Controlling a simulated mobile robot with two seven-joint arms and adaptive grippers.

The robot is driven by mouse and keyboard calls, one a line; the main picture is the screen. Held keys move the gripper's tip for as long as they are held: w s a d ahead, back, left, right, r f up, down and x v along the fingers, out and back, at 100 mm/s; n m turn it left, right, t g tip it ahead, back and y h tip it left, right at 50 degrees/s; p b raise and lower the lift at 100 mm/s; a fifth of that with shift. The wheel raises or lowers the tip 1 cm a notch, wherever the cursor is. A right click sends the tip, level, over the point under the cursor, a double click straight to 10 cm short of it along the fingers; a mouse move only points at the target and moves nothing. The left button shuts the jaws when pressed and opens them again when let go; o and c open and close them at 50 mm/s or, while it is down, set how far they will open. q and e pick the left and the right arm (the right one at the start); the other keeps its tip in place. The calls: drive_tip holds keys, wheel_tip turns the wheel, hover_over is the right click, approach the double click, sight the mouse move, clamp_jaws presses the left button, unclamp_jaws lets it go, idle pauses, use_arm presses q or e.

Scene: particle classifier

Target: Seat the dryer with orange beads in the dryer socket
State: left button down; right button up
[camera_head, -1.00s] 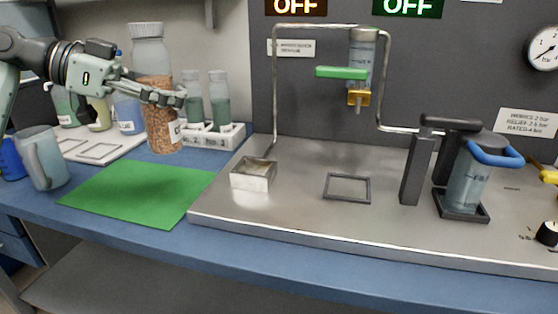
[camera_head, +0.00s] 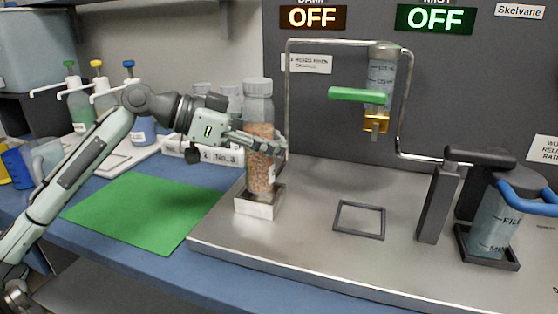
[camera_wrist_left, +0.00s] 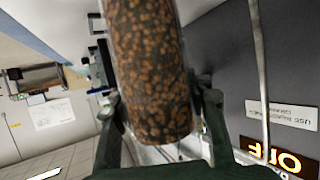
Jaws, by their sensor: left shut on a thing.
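The dryer, a clear bottle with orange beads and a pale grey cap (camera_head: 259,90), stands upright in my left gripper (camera_head: 268,145). The gripper is shut around its middle. The dryer's lower end is at the opening of the square metal dryer socket (camera_head: 257,209); the front wall hides its base, so I cannot tell if it rests on the bottom. The beads also show close up in the left wrist view (camera_wrist_left: 150,75), between the two fingers (camera_wrist_left: 162,115). My right gripper is not in view.
A green mat (camera_head: 145,212) lies left of the socket. An empty square frame (camera_head: 359,220) is on the metal plate to the right. A bent pipe (camera_head: 289,100) rises close behind the dryer. A green-handled valve (camera_head: 358,95) and a blue-handled filter vessel (camera_head: 495,225) stand further right.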

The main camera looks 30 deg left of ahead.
use_arm(q)
drive_tip(key=shift+d+f, duration=0.1)
drive_tip(key=shift+f, duration=0.05)
wheel_tip(320, 180, down, 3)
drive_tip(key=shift+f, duration=0.35)
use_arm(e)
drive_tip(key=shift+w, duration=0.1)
use_arm(q)
drive_tip(key=shift+f, duration=0.1)
drive_tip(key=c, duration=0.8)
unclamp_jaws()
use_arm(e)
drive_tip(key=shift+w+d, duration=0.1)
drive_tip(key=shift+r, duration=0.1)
use_arm(q)
drive_tip(key=shift+s+a, duration=0.1)
drive_tip(key=shift+a, duration=0.15)
drive_tip(key=b+v, duration=0.1)
drive_tip(key=v, duration=1)
drive_tip(key=shift+s+a+r, duration=0.2)
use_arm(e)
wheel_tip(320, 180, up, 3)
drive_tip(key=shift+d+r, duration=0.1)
